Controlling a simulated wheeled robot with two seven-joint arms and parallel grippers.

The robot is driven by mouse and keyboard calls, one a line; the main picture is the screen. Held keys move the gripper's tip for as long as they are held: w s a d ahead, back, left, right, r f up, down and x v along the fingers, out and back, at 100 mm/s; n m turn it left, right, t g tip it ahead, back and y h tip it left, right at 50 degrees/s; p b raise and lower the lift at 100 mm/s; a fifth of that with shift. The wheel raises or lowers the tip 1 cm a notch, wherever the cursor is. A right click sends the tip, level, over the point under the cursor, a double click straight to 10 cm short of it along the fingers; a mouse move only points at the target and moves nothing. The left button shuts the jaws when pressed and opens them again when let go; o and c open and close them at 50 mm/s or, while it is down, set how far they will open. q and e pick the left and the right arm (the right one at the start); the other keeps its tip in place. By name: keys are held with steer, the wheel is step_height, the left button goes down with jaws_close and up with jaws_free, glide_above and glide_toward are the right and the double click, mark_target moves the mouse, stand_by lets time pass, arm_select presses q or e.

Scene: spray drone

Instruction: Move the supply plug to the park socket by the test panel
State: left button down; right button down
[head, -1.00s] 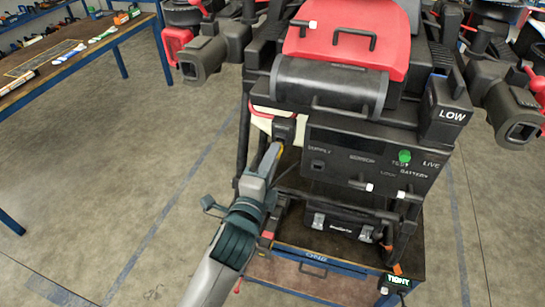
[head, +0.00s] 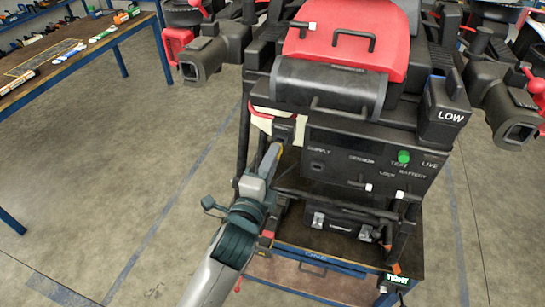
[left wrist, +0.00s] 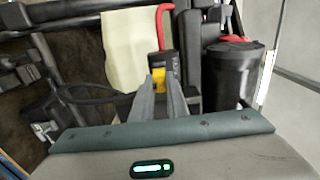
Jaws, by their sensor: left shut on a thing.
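My left gripper (head: 278,148) is shut on the supply plug, which shows yellow (left wrist: 159,77) between the fingertips in the left wrist view. The plug meets a small black block (head: 284,130) in front of a cream panel (left wrist: 130,48); this block is probably the park socket. How far the plug is seated is hidden. The black test panel (head: 375,165) is just right of the gripper, with SUPPLY, TEST and LIVE labels and a lit green lamp (head: 404,157). A dark opening (head: 317,166) under SUPPLY looks empty. My right gripper is not in view.
The spray drone (head: 345,45) has dark arms on both sides. A black LOW box (head: 443,113) stands at the panel's right. A dark case (head: 340,222) sits below on the cart (head: 300,270). A workbench (head: 75,60) is far left; the floor between is clear.

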arm_select(q)
steer(key=shift+p, duration=0.35)
stand_by(0.7)
steer(key=shift+p, duration=0.35)
stand_by(0.6)
steer(key=shift+w+d, duration=0.15)
steer(key=shift+w, duration=0.3)
steer(key=shift+w+d, duration=0.25)
steer(key=shift+w, duration=0.45)
steer(key=c, duration=1.6)
jaws_free()
steer(key=shift+c, duration=0.2)
steer(key=shift+s, duration=0.1)
